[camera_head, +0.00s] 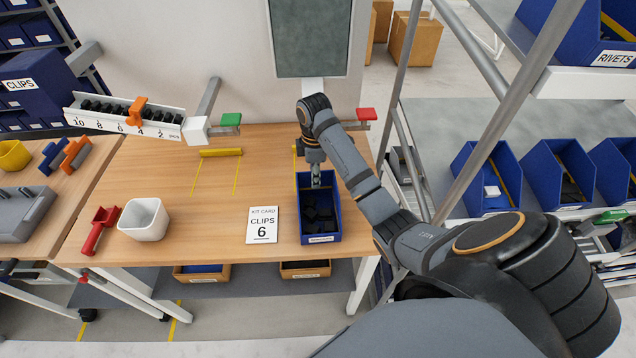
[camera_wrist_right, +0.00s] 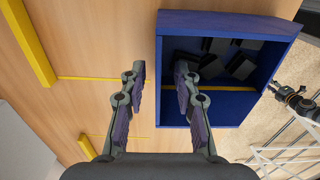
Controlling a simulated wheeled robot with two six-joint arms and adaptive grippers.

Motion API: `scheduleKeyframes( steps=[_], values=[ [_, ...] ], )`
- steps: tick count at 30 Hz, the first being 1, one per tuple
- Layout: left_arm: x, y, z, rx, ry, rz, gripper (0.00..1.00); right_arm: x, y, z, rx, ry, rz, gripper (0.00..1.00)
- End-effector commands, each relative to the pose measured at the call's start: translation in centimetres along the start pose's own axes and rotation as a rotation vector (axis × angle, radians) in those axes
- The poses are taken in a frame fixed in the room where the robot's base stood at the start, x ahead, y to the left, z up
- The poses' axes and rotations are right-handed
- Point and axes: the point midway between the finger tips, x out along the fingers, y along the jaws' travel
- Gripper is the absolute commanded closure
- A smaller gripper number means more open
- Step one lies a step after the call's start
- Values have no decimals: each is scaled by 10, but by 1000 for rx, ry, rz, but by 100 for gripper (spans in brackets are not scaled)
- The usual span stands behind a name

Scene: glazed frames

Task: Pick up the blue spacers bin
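A blue bin (camera_head: 299,222) with dark pieces inside stands on the wooden table, right of the kit card; the label on its front is too small to read. My right gripper (camera_head: 316,180) is at the bin's far end. In the right wrist view my right gripper (camera_wrist_right: 160,70) is open, with one finger outside the wall of the blue bin (camera_wrist_right: 232,108) and the other over its inside. I cannot tell whether either finger touches the wall. My left gripper is not in view.
A kit card (camera_head: 262,225) reading "CLIPS 6" lies left of the bin. A white cup (camera_head: 144,220) and a red scoop (camera_head: 100,229) are further left. A counting rail (camera_head: 125,114) stands behind them. A shelf (camera_head: 470,215) with blue bins is at right.

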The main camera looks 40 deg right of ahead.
Motion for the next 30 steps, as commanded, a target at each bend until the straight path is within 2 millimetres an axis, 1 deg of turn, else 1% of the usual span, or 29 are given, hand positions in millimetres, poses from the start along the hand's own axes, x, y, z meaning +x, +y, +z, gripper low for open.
scheduleKeyframes(
  steps=[1, 2, 3, 6, 11, 15, 18, 30],
  values=[
    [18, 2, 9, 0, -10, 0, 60, 18, 0, 2, 0, -1, 0, 69],
    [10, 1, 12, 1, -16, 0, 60, 17, -1, 2, 0, 0, -3, 69],
    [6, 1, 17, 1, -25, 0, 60, 21, -1, 2, 0, 0, -3, 69],
    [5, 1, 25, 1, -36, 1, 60, 29, 0, 2, 0, 0, -1, 69],
    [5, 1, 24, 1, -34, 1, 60, 29, 0, 1, 0, 1, 0, 69],
    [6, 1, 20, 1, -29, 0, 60, 29, 0, 1, 0, 1, 0, 88],
    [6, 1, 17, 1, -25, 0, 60, 29, 0, 1, 0, 1, 0, 100],
    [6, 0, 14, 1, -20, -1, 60, 29, 0, 1, -1, 2, 0, 100]
  ],
)
